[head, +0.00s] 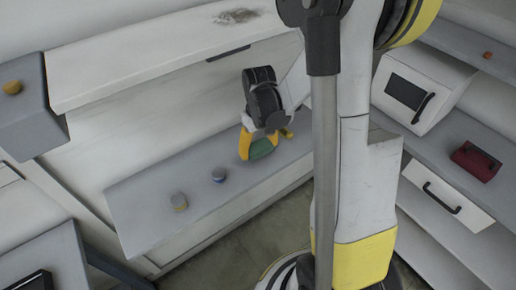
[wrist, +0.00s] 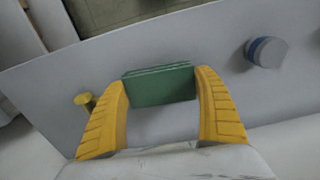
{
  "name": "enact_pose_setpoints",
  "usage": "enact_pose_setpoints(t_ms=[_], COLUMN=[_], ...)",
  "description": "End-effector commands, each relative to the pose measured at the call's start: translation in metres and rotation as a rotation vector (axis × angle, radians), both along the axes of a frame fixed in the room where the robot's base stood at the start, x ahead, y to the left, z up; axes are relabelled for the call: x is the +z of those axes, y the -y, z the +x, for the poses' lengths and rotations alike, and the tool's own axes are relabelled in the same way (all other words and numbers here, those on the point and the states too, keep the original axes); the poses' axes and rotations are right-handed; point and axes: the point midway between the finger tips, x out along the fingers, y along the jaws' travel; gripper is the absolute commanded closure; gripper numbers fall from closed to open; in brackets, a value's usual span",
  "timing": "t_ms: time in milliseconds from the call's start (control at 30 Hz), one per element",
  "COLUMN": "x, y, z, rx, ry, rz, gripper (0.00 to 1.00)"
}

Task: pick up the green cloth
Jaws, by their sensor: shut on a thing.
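The green cloth (wrist: 160,86) is a folded, block-like green piece, seen in the wrist view between the tips of my two yellow fingers. My gripper (wrist: 161,80) is shut on it, with one finger against each end. In the head view my gripper (head: 260,144) points down over the grey shelf (head: 140,205), and the cloth (head: 262,150) shows green between the fingers. The fingers hide part of the cloth there. I cannot tell whether it touches the shelf or is just above it.
A small yellow knob-like thing (wrist: 85,100) is close beside my left finger. A white upper ledge (head: 150,65) is behind. A red box (head: 475,161) sits on the right.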

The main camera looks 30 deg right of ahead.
Motion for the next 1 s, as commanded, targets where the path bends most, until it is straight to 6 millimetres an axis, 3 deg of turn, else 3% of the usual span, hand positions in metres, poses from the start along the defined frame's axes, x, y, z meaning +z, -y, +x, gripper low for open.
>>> enact_pose_setpoints(t_ms=[300, 567, 800, 1000], x=[0.057, 0.054, 0.053, 0.052], y=[0.000, 0.002, 0.005, 0.006], z=[-0.004, -0.064, -0.135, -0.176], rx=[-0.001, -0.003, -0.004, -0.003], ry=[0.000, 0.000, 0.000, 0.000], rz=[0.000, 0.000, 0.000, 0.000], gripper=[0.37, 0.37, 0.37, 0.37])
